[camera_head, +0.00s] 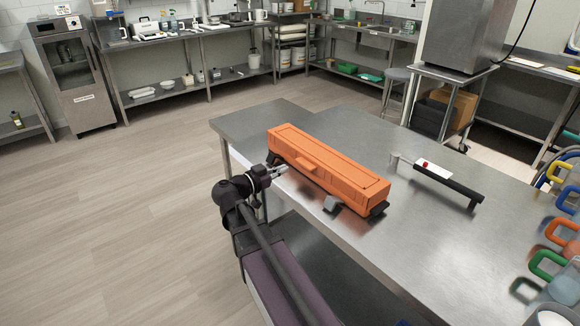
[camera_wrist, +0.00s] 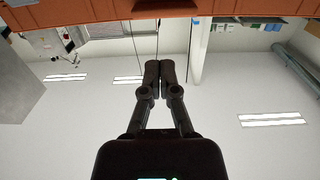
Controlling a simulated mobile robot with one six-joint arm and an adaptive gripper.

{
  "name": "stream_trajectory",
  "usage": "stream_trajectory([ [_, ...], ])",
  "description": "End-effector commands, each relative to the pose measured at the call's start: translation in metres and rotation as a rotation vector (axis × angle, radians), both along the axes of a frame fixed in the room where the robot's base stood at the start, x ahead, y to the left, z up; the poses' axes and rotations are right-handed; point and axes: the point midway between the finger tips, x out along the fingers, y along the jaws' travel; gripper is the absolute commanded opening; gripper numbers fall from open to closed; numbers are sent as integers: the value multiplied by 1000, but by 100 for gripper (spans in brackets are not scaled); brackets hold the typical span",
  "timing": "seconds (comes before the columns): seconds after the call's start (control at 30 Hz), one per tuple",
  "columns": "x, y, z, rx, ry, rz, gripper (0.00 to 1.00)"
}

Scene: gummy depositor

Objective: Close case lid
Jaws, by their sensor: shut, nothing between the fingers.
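The orange case (camera_head: 330,170) lies lengthwise on the steel table, and its long lid (camera_head: 328,158) looks down flat over the body. I cannot tell whether a narrow gap remains along the seam. An orange tab (camera_head: 306,163) shows on the case's near long side. My gripper (camera_head: 284,169) is at the near side of the case, towards its left end, with its fingers shut and empty. I cannot tell whether it touches the case. In the wrist view the shut fingertips (camera_wrist: 159,70) point at the orange case edge (camera_wrist: 110,12), which crosses the top, apart from them in the picture.
A black-handled tool (camera_head: 447,184) lies on the steel table (camera_head: 420,235) right of the case. Colourful handled items (camera_head: 556,232) crowd the right edge. The table's far left corner is clear.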

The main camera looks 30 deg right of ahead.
Motion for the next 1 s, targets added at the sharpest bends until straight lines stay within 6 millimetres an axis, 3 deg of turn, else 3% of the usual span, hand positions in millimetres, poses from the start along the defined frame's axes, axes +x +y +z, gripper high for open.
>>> stream_trajectory([
  [0.3,-3,19,-7,0,0,0,0],
  [1.0,-5,21,-10,16,19,-1,0],
])
